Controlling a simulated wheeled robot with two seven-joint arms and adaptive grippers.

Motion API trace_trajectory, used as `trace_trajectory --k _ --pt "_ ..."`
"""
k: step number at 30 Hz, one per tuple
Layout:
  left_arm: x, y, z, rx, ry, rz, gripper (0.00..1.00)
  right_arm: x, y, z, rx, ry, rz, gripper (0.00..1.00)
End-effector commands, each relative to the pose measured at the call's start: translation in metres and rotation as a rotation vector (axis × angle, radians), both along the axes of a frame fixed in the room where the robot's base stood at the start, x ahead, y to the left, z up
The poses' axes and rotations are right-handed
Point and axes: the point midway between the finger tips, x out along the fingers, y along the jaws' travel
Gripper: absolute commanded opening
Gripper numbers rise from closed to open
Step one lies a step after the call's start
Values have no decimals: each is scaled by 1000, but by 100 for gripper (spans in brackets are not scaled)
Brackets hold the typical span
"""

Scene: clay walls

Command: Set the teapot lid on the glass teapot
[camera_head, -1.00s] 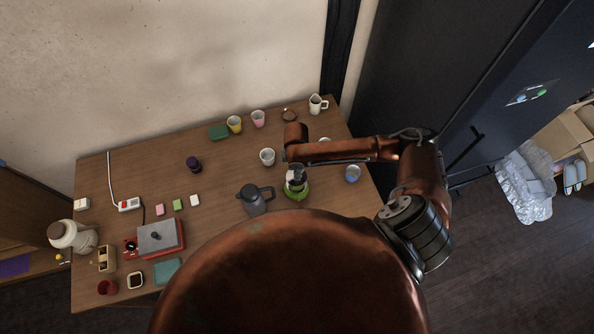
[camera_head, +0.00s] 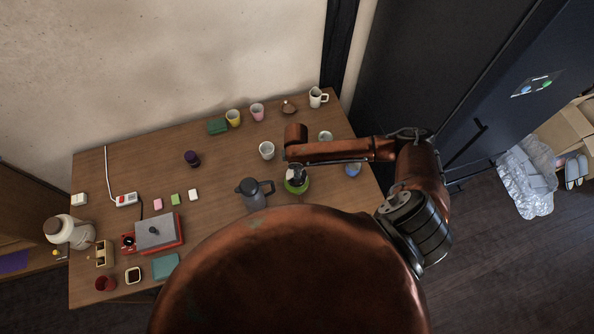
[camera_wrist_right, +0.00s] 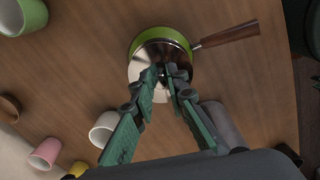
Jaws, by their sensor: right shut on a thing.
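A shiny round metal lid (camera_wrist_right: 149,65) is in the right wrist view, above or on a green-rimmed vessel (camera_wrist_right: 165,34) with a brown handle (camera_wrist_right: 230,33). I take this vessel to be the teapot; its glass body is not clear. It shows as a green ring (camera_head: 298,187) in the head view. My right gripper (camera_wrist_right: 166,78) is shut on the lid's knob, with the fingertips over the lid's near part. The lid overlaps the vessel off-centre, toward the gripper; I cannot tell whether they touch. My left gripper is out of view.
A grey jug (camera_head: 253,197) stands close left of the vessel. A white cup (camera_head: 267,150), another white cup (camera_head: 325,136) and a blue cup (camera_head: 353,170) stand nearby. Several mugs line the back edge. Boxes and small items fill the table's left end.

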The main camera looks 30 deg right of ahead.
Motion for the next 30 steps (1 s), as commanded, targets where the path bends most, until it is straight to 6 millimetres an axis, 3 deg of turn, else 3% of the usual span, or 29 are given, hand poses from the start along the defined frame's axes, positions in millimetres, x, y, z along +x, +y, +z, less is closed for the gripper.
trace_trajectory --k 30 --pt "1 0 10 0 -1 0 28 0 0 0 0 0 0 0"
